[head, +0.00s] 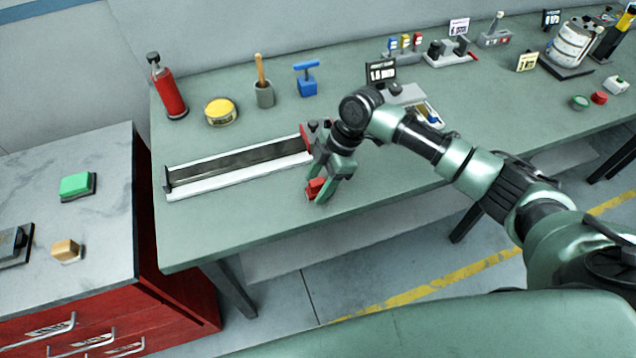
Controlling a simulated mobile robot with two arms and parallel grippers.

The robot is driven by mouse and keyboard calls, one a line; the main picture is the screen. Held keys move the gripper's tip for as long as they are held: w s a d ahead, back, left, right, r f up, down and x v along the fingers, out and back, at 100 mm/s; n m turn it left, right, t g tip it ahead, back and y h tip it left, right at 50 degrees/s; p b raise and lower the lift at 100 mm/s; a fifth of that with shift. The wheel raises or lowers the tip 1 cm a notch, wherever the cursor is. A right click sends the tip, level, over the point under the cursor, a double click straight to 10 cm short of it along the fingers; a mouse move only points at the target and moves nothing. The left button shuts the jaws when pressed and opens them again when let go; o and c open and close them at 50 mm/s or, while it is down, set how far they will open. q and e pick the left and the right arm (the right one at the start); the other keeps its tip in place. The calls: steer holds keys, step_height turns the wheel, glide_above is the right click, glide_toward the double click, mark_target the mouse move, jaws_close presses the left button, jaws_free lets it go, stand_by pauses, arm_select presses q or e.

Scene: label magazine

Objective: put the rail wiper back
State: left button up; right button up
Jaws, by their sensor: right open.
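The long rail-like magazine (240,180), with white edges and a dark channel, lies on the green bench; a red piece (305,137) is at its right end. My right gripper (320,193) points down just right of the magazine, near the front edge of the bench. Its jaws are open, with a small red block (316,186) at the fingertips; whether it touches them I cannot tell. A blue T-handled tool (307,80) stands upright behind the magazine. I cannot tell for sure which of these is the rail wiper. My left gripper is out of view.
A red bottle (169,90), a yellow tin (221,111) and a grey cup with a wooden stick (264,94) stand behind the magazine. A black price display (381,73) is behind my right arm. A cabinet with a green block (77,185) is at left.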

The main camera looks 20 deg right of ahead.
steer(key=b+v, duration=0.2)
steer(key=v, duration=0.9)
steer(key=shift+r, duration=0.35)
steer(key=shift+d, duration=0.1)
